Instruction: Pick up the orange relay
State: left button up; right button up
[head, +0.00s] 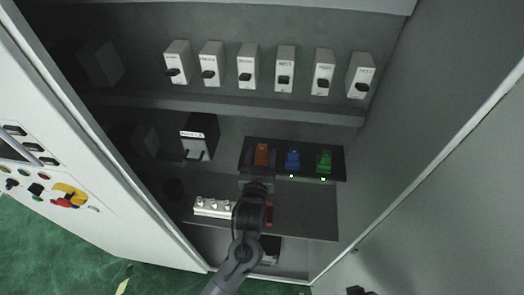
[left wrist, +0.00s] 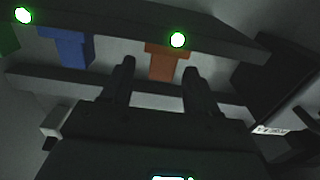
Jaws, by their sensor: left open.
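The orange relay (head: 261,155) stands at the left end of a row of three on a dark rail (head: 308,168) inside the cabinet. My left gripper (head: 257,186) reaches up from below and is just in front of the orange relay. In the left wrist view the two fingers (left wrist: 160,76) are apart and empty. The orange relay (left wrist: 167,64) shows beyond the fingertips, roughly between them, with no contact visible. A small dark shape at the bottom edge of the head view may be my right gripper; its jaws cannot be made out.
A blue relay (head: 292,160) and a green relay (head: 323,163) stand right of the orange one. Several white breakers (head: 285,68) line the upper shelf. A white-fronted box (head: 200,136) and a terminal block (head: 213,207) are at the left. Cabinet walls close both sides.

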aim_at(261, 151)
pick_arm(q)
jog(key=w, duration=0.2)
jog(key=w+p, duration=0.1)
jog(key=shift+w+d+r, duration=0.15)
jog(key=shift+r, duration=0.1)
jog(key=shift+w+d+f, duration=0.1)
jog(key=shift+w, duration=0.65)
jog(key=shift+c, duration=0.4)
jog(key=c, duration=1)
